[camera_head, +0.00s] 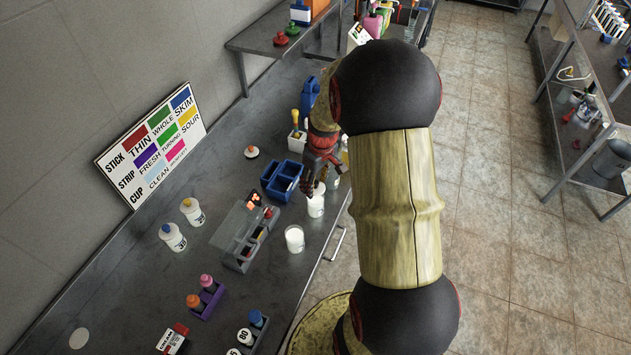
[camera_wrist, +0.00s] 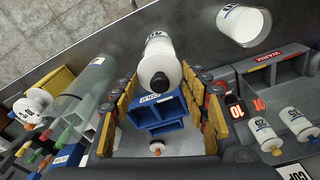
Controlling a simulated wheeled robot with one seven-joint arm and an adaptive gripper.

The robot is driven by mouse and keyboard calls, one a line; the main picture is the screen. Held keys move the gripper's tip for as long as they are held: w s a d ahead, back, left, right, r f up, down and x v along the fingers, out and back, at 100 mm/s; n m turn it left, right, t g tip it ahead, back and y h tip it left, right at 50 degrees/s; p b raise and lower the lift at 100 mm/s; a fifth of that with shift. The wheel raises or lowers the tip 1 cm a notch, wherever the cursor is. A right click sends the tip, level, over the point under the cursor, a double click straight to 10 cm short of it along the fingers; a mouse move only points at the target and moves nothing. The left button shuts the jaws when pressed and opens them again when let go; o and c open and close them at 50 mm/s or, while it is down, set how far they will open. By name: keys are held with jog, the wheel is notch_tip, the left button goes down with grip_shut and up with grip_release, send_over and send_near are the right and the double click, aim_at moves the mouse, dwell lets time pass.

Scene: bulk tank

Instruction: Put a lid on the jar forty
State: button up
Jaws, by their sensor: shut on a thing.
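My gripper (camera_head: 318,180) is low over the counter, near its front edge. Another white open-looking jar (camera_head: 294,239) stands nearby and shows at the wrist view's upper right (camera_wrist: 243,24). A white lid with a red knob (camera_head: 251,152) lies on the counter.
Blue bins (camera_head: 282,180) stand beside my gripper. A grey rack (camera_head: 245,238) and two capped white bottles (camera_head: 173,236) (camera_head: 193,211) stand to the left. Red (camera_head: 280,39) and green (camera_head: 292,30) knobbed lids lie on the raised shelf. A coloured sign (camera_head: 152,145) leans at the wall.

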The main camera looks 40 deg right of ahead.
aim_at(316, 190)
jog(key=shift+f+b, duration=1.2)
jog(key=shift+f, duration=0.85)
jog(key=o, duration=0.9)
jog(key=shift+o, duration=0.6)
notch_tip(316, 190, up, 12)
jog(key=s, duration=0.1)
jog(key=shift+s, duration=0.25)
